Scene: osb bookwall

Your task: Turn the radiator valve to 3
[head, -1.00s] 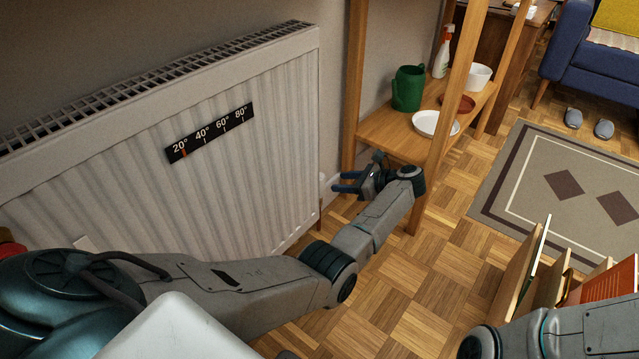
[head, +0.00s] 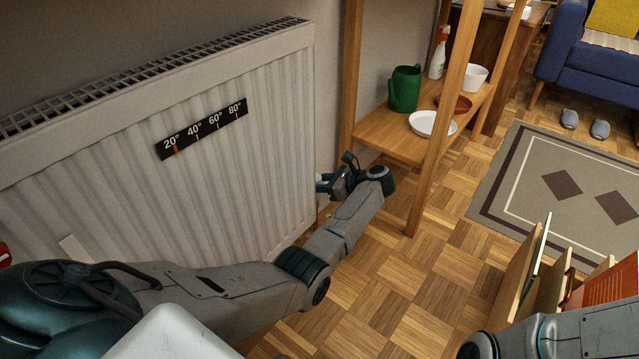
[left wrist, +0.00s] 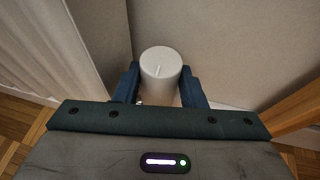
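The radiator valve is a white round knob (left wrist: 160,62) in the left wrist view, with a short raised mark on its top; I cannot read any numbers on it. My left gripper (left wrist: 160,84) has its two blue fingers on either side of the knob, with what look like narrow gaps, so it appears open around it. In the head view my left gripper (head: 324,183) is at the radiator's right end, and the knob is mostly hidden there. The white radiator (head: 230,180) fills the left. My right gripper is out of view.
A temperature strip (head: 203,130) is on the radiator front. A wooden shelf (head: 385,140) with a green watering can (head: 405,90) and dishes stands close right of my left gripper. A rack with boards or books (head: 560,280) is at the lower right. Parquet floor between is clear.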

